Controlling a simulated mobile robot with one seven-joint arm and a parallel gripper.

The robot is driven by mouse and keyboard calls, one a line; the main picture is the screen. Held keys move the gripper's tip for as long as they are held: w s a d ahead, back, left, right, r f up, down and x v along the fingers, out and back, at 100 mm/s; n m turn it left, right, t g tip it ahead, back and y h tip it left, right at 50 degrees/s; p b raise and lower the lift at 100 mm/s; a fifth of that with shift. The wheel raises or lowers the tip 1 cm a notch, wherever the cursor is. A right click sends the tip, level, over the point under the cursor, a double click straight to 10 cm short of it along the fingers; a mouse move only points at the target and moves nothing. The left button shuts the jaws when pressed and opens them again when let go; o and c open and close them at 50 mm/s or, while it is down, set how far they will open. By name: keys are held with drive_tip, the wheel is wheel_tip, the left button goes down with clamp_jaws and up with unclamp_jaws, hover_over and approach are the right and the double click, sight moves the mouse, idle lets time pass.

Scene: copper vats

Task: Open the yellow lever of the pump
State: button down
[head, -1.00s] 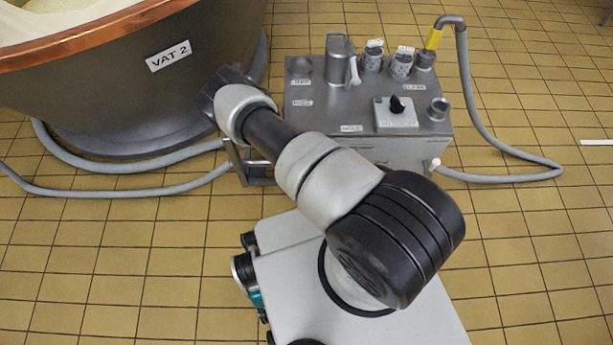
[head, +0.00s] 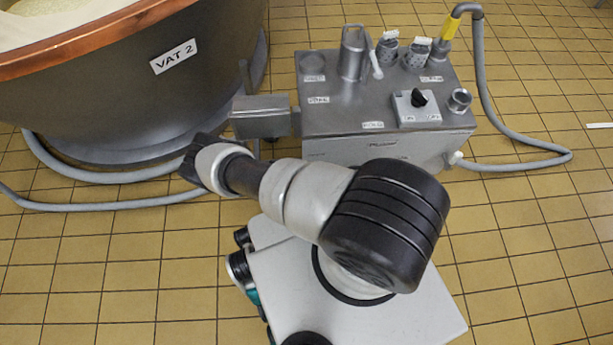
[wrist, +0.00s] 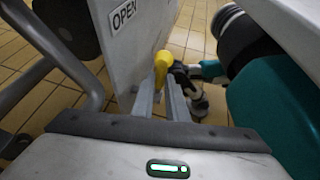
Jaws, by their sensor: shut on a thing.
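The pump (head: 340,118) is a grey metal box on the tiled floor, right of the vat. In the wrist view its side panel (wrist: 140,50) carries an OPEN label (wrist: 122,14). The yellow lever (wrist: 163,62) stands out beside that panel, below the label. My gripper (wrist: 161,88) is shut on the yellow lever, with a finger on either side of it. The lever's far end and its pivot cannot be made out. In the head view neither the lever nor my fingertips can be made out.
The large copper-rimmed vat (head: 130,85), labelled VAT 2, stands at the left. Grey hoses (head: 100,205) run along the floor by it. Another hose (head: 480,80) with a yellow collar loops right of the pump. In the wrist view a grey tube (wrist: 60,55) lies at left.

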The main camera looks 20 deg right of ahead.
drive_tip(key=shift+w+a+f+h, duration=0.15)
drive_tip(key=shift+h, duration=0.25)
idle(0.3)
drive_tip(key=c, duration=1.7)
unclamp_jaws()
drive_tip(key=shift+c, duration=0.2)
drive_tip(key=shift+a, duration=0.1)
drive_tip(key=v, duration=1.7)
drive_tip(key=shift+a, duration=0.2)
drive_tip(key=shift+w, duration=0.1)
